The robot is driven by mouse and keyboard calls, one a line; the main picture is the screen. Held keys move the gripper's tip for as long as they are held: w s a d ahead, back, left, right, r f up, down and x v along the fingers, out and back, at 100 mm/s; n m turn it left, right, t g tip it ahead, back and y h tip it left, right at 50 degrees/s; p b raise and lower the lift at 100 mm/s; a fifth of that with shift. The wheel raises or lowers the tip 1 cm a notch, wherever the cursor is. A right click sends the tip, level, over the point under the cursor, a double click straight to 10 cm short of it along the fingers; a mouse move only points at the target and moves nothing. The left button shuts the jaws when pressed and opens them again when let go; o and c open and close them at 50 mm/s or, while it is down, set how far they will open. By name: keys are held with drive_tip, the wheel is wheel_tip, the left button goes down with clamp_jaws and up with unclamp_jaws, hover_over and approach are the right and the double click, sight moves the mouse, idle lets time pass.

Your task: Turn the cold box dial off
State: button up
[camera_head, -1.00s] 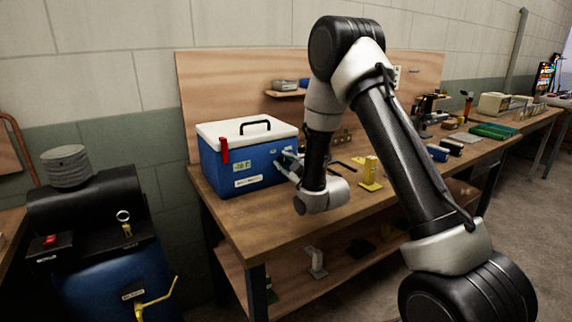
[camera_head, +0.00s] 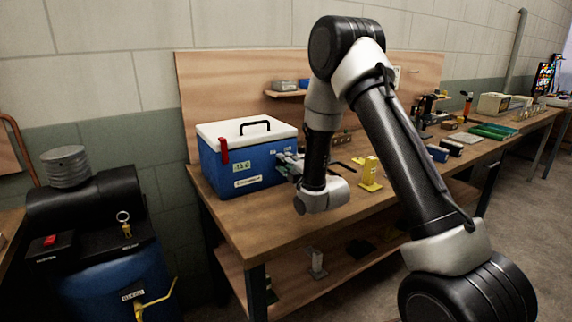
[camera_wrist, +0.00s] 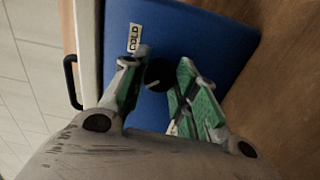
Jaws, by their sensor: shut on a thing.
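The cold box (camera_head: 237,178) is blue with a white lid, a black carry handle and a red latch, and stands on the workbench. Its front has a small temperature display (camera_head: 243,168) and a label; the digits are too small to read surely. In the wrist view the black round dial (camera_wrist: 158,75) sits on the blue face, below a COLD label (camera_wrist: 135,38). My gripper (camera_wrist: 161,70) has its green-padded fingers on either side of the dial, shut on it. In the head view my gripper (camera_head: 287,162) is at the box's right front, and the dial is hidden there.
The wooden workbench (camera_head: 262,215) has clear space before the box. A yellow stand (camera_head: 370,175) is right of my wrist. A blue drum (camera_head: 115,285) with black equipment stands at lower left. A small wall shelf (camera_head: 285,93) is behind the box.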

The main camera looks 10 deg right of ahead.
drive_tip(key=shift+n, duration=0.4)
drive_tip(key=o, duration=1)
drive_tip(key=v, duration=0.7)
drive_tip(key=shift+s, duration=0.25)
